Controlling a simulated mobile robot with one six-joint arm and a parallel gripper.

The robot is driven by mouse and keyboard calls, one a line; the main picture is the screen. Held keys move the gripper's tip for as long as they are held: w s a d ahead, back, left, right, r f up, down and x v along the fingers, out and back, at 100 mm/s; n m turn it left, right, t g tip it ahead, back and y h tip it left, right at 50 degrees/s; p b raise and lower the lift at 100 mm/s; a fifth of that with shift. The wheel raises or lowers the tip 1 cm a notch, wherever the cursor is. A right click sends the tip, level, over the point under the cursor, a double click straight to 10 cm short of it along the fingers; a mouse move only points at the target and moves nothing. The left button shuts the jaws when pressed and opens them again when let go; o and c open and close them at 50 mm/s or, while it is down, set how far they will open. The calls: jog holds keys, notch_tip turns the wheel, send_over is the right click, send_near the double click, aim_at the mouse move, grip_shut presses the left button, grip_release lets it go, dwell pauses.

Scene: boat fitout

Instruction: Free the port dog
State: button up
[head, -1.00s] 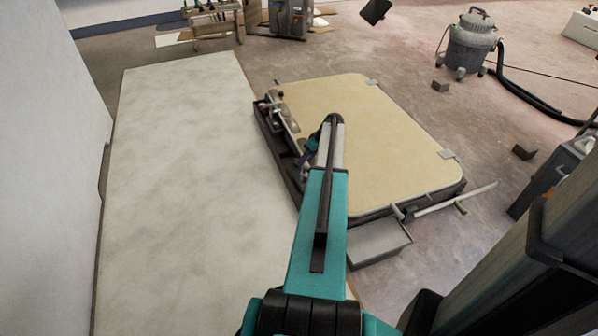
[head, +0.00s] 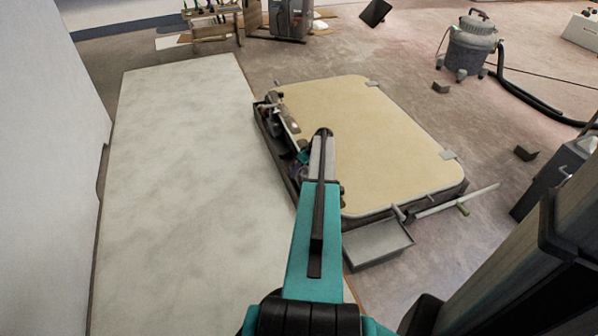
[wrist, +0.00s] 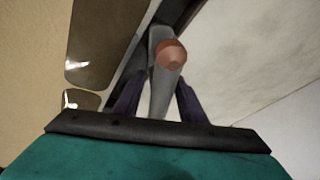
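A grey lever with a copper-coloured round end (wrist: 170,55) stands in the middle of the wrist view; I take it to be the port dog. The two dark purple fingers of my gripper (wrist: 160,92) lie on either side of it, close to its sides. Whether they press on it is not clear. In the head view my teal and grey arm hides most of the gripper and the dog. The arm ends over the left edge of a beige hatch panel (head: 375,140) in a dark frame.
A dark ledge with small fittings (head: 275,120) runs along the panel's left side. A grey tray (head: 378,243) and a rod with a green grip (head: 455,202) are at its near side. A pale flat surface (head: 180,150) lies clear on the left. A vacuum (head: 468,45) stands far right.

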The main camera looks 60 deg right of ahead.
grip_shut()
jog(key=shift+m, duration=0.3)
jog(key=shift+d+r+m+h+p, duration=0.15)
jog(key=shift+m+h+p, duration=0.15)
jog(key=shift+m+p, duration=0.35)
jog(key=shift+d+m+h+p, duration=0.2)
jog(key=shift+m+h+p, duration=0.25)
jog(key=shift+m, duration=0.45)
jog(key=shift+d+m+h+p, duration=0.2)
jog(key=shift+m+h+p, duration=0.2)
jog(key=shift+m, duration=0.45)
grip_release()
